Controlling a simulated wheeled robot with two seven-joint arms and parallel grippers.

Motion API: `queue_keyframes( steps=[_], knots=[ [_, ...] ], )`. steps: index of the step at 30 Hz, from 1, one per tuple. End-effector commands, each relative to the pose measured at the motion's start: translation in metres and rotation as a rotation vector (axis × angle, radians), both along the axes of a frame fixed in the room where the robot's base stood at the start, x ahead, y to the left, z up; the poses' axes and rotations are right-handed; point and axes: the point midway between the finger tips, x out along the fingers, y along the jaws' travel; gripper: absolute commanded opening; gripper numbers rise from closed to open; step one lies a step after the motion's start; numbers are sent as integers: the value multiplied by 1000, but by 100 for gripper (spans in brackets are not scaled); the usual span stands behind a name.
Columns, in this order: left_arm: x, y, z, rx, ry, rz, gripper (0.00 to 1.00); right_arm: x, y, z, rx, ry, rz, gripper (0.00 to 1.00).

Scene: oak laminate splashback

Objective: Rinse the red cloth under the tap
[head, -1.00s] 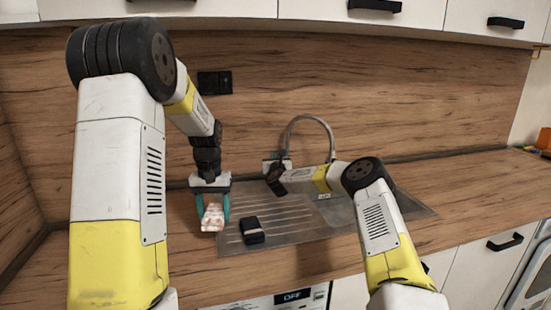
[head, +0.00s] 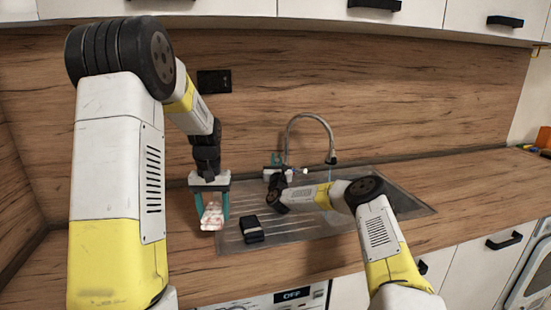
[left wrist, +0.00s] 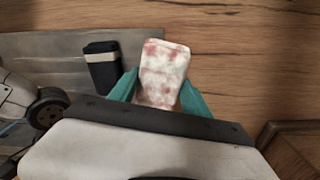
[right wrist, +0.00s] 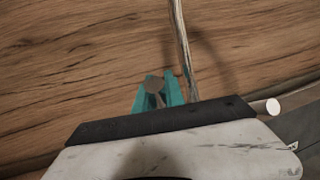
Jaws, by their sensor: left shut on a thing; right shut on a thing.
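The cloth (head: 212,214), white with red blotches, hangs from my left gripper (head: 210,196) by the left edge of the drainboard. In the left wrist view the cloth (left wrist: 162,72) stands out between the teal fingers, which are shut on it. My right gripper (head: 276,159) is at the tap's base, left of the spout. In the right wrist view its fingers are shut on a small grey round part (right wrist: 153,85), apparently the tap handle, beside the spout (right wrist: 182,45).
A dark block with a pale band (head: 252,230) stands on the ribbed steel drainboard (head: 290,228). My right forearm partly covers the sink. The wooden counter (head: 480,195) is clear to the right, with small coloured things at its far end.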

Motion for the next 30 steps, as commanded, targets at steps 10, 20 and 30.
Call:
queue_keyframes(
  steps=[10,20,30],
  knots=[
    [0,0,0,0,0,0,12,-2,-1,-2,6,-18,1,0],
    [0,0,0,0,0,0,12,-2,0,-1,6,-18,1,36],
    [0,0,0,0,0,0,12,-21,-2,-7,6,-16,3,36]
  ],
)
